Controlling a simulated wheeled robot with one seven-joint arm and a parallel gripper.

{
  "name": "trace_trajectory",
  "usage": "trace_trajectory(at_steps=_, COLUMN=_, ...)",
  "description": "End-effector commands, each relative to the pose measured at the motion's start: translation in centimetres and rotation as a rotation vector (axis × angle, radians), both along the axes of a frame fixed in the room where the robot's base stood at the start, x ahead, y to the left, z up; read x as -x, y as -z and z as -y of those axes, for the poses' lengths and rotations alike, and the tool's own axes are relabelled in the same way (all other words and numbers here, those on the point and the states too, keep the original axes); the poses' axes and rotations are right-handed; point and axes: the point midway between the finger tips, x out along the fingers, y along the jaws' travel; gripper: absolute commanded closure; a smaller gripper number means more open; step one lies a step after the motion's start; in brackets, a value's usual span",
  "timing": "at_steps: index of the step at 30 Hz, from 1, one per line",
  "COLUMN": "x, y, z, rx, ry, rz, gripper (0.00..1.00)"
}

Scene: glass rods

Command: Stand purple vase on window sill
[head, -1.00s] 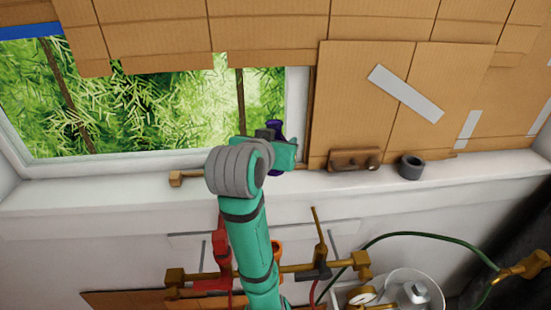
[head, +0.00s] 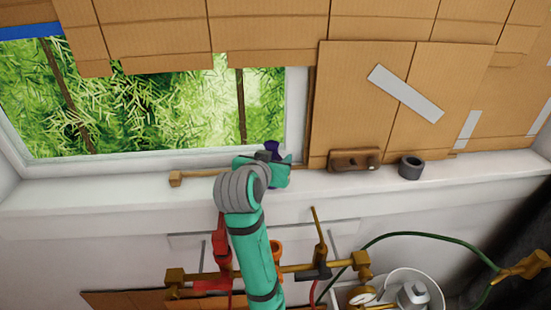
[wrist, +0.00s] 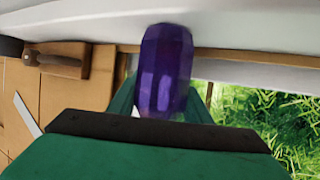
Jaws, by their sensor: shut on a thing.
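The purple vase (wrist: 166,65) is faceted and dark, and stands out from between my gripper's fingers in the wrist view. In the head view only its flared neck (head: 272,148) shows above my gripper (head: 272,163); the rest is hidden behind the gripper and wrist. My gripper is shut on the vase, which looks roughly upright. The white window sill (head: 110,195) runs below the window, and my gripper is over it in front of the window's right end. I cannot tell whether the vase's base touches the sill.
On the sill, a wooden-handled tool (head: 178,179) lies left of my gripper. A brown wooden block (head: 353,160) and a dark grey ring (head: 411,167) are to the right. Cardboard (head: 400,110) covers the wall behind. Brass pipework (head: 300,268) and a green hose (head: 420,234) are below the sill.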

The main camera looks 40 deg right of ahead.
Motion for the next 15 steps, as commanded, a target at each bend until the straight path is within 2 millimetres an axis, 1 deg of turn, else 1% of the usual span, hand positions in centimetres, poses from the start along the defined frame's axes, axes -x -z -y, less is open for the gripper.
trace_trajectory(at_steps=4, x=0.02, y=0.21, z=0.00, rx=0.000, ry=0.000, rz=0.000, gripper=0.86)
trace_trajectory(at_steps=5, x=0.01, y=0.29, z=0.00, rx=-0.001, ry=0.000, rz=-0.001, gripper=0.53)
trace_trajectory(at_steps=6, x=0.02, y=0.24, z=0.01, rx=0.000, ry=0.000, rz=0.000, gripper=0.44)
trace_trajectory(at_steps=7, x=0.02, y=0.24, z=0.01, rx=0.000, ry=0.000, rz=0.000, gripper=0.37)
trace_trajectory(at_steps=15, x=0.01, y=0.21, z=-0.01, rx=0.000, ry=0.000, rz=0.000, gripper=0.37)
